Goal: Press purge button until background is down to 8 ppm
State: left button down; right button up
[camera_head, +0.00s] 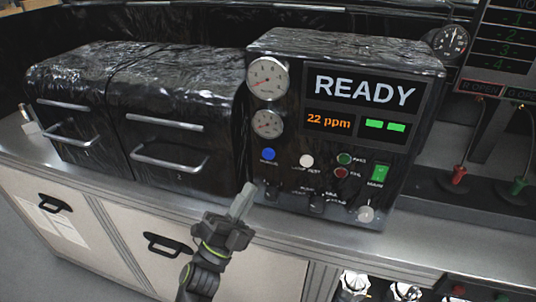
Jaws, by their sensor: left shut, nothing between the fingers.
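A dark instrument panel (345,125) stands on the counter, with a display reading READY (365,90) and an orange readout of 22 ppm (328,121). On its lower left is a blue button (268,154) with a small label, too blurred to read surely. To its right is a white button (306,160). My left gripper (246,190) is shut and empty, its tips pointing up, below and left of the blue button and apart from it in the picture. My right gripper is out of view.
Two dark chambers with bar handles (166,127) stand left of the panel. Red and green levers (459,174) stand at right. The counter edge (330,250) runs in front.

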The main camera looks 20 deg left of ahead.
aim_at(268, 154)
pick_arm(q)
jog(key=w+b, duration=0.3)
jog(key=w, duration=0.5)
jog(key=shift+w+d, duration=0.15)
jog(key=shift+w, duration=0.25)
dwell(1.7)
jog(key=shift+w+b, duration=0.35)
jog(key=shift+w, duration=0.1)
jog(key=shift+w, duration=0.35)
dwell(0.5)
jog(key=shift+s, duration=0.85)
jog(key=shift+p, duration=0.3)
